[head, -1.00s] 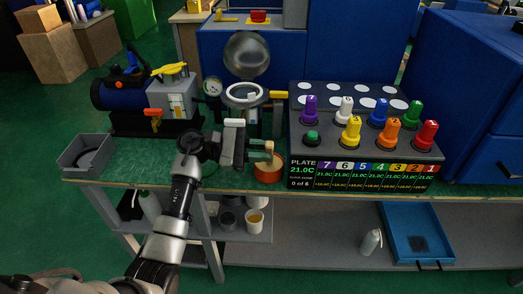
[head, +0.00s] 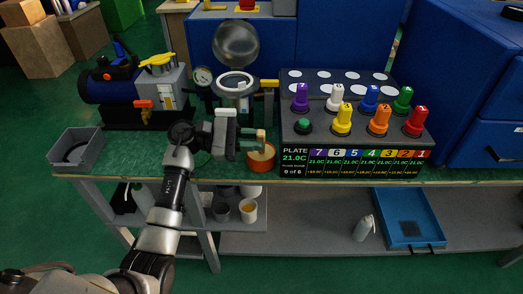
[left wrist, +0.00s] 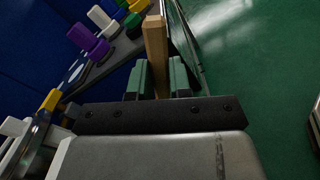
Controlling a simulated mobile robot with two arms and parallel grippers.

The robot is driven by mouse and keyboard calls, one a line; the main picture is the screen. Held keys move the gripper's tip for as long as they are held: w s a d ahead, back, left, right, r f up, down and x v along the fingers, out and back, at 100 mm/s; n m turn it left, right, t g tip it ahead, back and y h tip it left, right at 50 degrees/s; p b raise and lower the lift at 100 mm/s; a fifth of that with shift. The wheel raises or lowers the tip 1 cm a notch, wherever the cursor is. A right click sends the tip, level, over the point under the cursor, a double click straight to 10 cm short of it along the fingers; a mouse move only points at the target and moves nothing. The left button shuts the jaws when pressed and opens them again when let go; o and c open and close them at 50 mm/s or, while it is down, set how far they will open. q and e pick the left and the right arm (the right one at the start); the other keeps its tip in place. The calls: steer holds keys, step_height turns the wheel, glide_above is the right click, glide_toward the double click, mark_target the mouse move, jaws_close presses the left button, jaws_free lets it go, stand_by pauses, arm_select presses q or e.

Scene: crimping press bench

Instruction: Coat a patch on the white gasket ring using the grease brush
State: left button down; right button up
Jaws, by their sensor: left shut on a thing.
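The white gasket ring (head: 236,79) lies on the press at the back of the bench, below the round metal dome. My left gripper (head: 256,139) is in front of the press, shut on the grease brush (head: 261,136). The brush's wooden handle (left wrist: 155,45) shows between the two green fingers in the left wrist view. The brush is over the orange pot (head: 261,161); its bristle end is hidden, so I cannot tell whether it is inside the pot. My right gripper is not in view.
A dark rack with coloured numbered knobs (head: 344,118) and a plate display (head: 345,162) stands right of the pot. A blue motor unit (head: 108,86) and a grey bin (head: 77,148) are at left. A yellow handle (head: 269,83) sticks out beside the ring.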

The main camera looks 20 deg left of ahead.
arm_select(q)
step_height(320, 180, up, 5)
steer(key=shift+f+p, duration=0.15)
steer(key=shift+p, duration=0.4)
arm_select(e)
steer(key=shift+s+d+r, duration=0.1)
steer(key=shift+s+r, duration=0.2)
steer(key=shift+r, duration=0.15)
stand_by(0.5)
